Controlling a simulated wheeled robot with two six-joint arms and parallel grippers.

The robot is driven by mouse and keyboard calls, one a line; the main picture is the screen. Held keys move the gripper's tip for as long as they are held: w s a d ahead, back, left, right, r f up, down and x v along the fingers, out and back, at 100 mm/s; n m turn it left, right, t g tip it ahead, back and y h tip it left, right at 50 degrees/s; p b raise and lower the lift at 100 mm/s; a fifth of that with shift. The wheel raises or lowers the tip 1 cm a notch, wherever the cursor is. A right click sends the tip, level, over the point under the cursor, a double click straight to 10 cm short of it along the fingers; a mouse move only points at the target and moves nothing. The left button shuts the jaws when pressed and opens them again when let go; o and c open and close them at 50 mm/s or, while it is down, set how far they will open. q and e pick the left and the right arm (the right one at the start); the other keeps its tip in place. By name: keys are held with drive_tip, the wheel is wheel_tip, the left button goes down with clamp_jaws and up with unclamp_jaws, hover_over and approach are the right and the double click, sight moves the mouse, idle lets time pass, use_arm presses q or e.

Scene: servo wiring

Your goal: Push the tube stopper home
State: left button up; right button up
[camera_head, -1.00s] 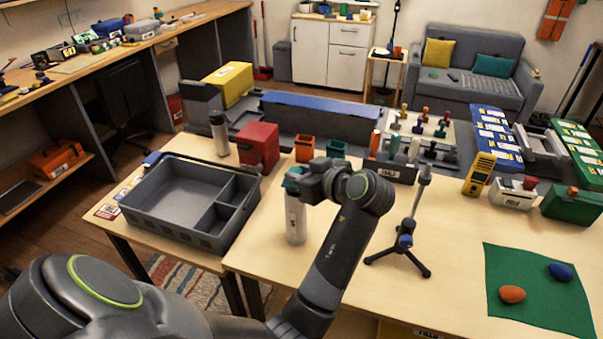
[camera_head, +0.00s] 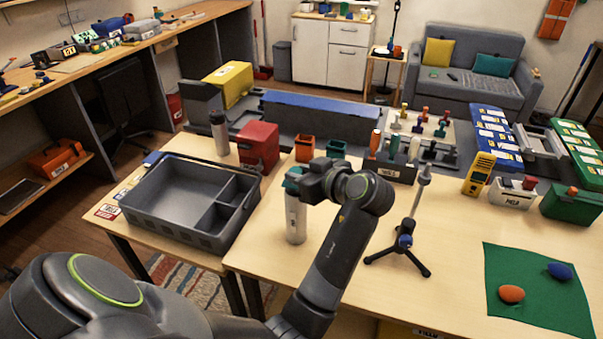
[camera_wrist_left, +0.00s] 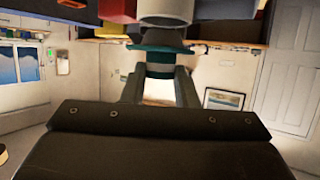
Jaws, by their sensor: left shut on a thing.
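A white tube (camera_head: 295,218) stands upright on the wooden table, with a teal stopper (camera_head: 292,183) at its top. My left gripper (camera_head: 299,181) is at the top of the tube and shut on the stopper. In the left wrist view the stopper (camera_wrist_left: 158,64) sits between the two fingers, against the pale end of the tube (camera_wrist_left: 166,12). The fingers partly cover the stopper, so I cannot tell how deep it sits. My right gripper is out of view.
A grey compartment tray (camera_head: 165,222) is to the left, with a red box (camera_head: 258,146) behind. A small black tripod (camera_head: 404,240) stands close to the right of my arm. A green mat (camera_head: 535,300) with two egg-shaped things lies at the front right.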

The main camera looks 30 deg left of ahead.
use_arm(q)
drive_tip(key=shift+f+b, duration=0.95)
drive_tip(key=shift+f, duration=0.45)
drive_tip(key=shift+r, duration=0.1)
drive_tip(key=o, duration=1)
